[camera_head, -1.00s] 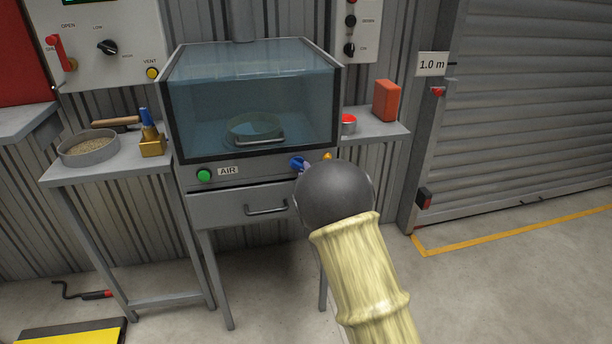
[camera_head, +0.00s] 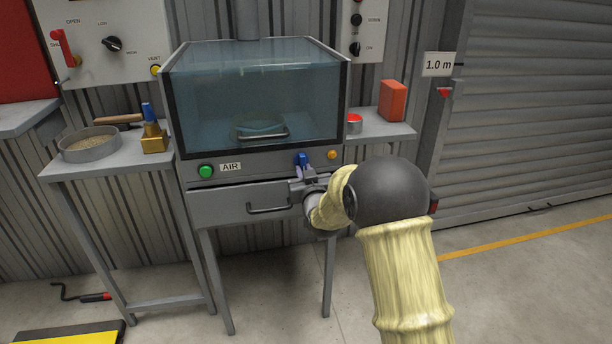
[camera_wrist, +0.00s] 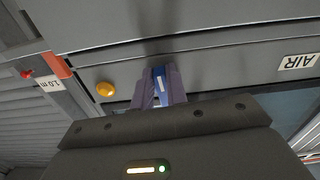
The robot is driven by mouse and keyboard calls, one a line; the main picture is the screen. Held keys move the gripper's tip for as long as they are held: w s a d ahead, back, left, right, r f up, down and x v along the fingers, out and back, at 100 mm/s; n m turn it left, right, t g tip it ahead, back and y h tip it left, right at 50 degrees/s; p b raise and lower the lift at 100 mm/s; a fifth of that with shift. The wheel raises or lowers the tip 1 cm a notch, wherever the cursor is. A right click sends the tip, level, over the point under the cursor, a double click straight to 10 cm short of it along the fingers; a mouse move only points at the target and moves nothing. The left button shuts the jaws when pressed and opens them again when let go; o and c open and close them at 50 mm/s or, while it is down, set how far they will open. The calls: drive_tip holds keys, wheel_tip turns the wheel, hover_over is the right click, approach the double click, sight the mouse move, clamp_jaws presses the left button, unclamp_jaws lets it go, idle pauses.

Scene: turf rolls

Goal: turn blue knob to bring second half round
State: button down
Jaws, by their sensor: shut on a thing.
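The blue knob (camera_head: 302,159) is on the front panel of the glass-fronted cabinet (camera_head: 255,166), right of the AIR label. My gripper (camera_head: 306,172) is at the knob, reaching it from the front and below. In the wrist view my gripper (camera_wrist: 160,88) has its purple-grey fingers on both sides of the blue knob (camera_wrist: 159,78), shut on its grip. The knob stands about upright in the head view. Its base is hidden by the fingers. A round dish lies behind the tinted glass (camera_head: 260,100); its details are unclear.
A green button (camera_head: 206,171) and a yellow button (camera_head: 332,155) flank the knob. A drawer (camera_head: 240,204) is just below it. A red block (camera_head: 392,100) stands on the right shelf.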

drive_tip(key=shift+m, duration=0.5)
drive_tip(key=c, duration=1.4)
unclamp_jaws()
drive_tip(key=p+v, duration=0.1)
drive_tip(key=v, duration=1.6)
drive_tip(key=shift+s, duration=0.2)
drive_tip(key=shift+d, duration=0.1)
